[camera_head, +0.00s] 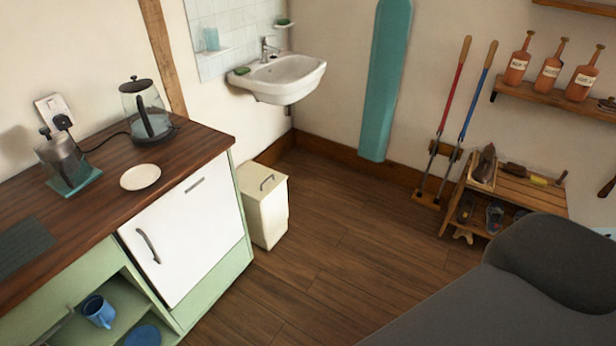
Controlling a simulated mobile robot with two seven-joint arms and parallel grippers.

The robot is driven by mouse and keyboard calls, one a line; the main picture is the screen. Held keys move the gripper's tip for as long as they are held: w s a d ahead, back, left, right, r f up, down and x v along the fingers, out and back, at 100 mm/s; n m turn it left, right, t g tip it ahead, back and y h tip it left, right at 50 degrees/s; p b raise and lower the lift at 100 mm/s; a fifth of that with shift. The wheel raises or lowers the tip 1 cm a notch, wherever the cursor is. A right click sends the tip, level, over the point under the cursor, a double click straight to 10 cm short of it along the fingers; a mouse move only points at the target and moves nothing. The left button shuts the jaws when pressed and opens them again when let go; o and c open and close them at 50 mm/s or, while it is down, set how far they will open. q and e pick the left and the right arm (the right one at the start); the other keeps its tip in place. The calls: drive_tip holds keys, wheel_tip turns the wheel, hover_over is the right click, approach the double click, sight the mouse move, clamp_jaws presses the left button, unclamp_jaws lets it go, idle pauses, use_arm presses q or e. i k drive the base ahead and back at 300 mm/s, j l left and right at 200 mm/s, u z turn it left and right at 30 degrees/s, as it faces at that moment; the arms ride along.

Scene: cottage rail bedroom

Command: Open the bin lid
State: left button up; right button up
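A cream bin (265,207) stands on the wooden floor, close against the right end of the green kitchen counter and below the sink. The counter's end hides part of the bin's left side. Neither of my grippers shows in the head view.
The counter (115,165) carries a glass kettle (147,110) and a small plate (140,177). A white sink (283,78) hangs above the bin. A grey sofa-like piece (490,310) fills the lower right. Bare floor (325,235) lies between. A wooden rack (525,190) stands right.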

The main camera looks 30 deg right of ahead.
sight(255, 181)
drive_tip(key=z, duration=0.5)
drive_tip(key=i+l+u, duration=0.15)
drive_tip(key=i+l, duration=0.2)
drive_tip(key=i, duration=0.15)
drive_tip(key=i+l+u, duration=0.15)
drive_tip(key=i+l, duration=0.2)
drive_tip(key=i, duration=0.2)
drive_tip(key=i+l+u, duration=0.2)
drive_tip(key=i+l, duration=0.25)
drive_tip(key=i+l+u, duration=0.15)
drive_tip(key=i+l, duration=0.3)
drive_tip(key=i+l+u, duration=0.15)
drive_tip(key=i+l, duration=0.25)
drive_tip(key=l, duration=0.25)
drive_tip(key=i+l+u, duration=0.15)
drive_tip(key=i+l, duration=0.25)
drive_tip(key=l, duration=0.2)
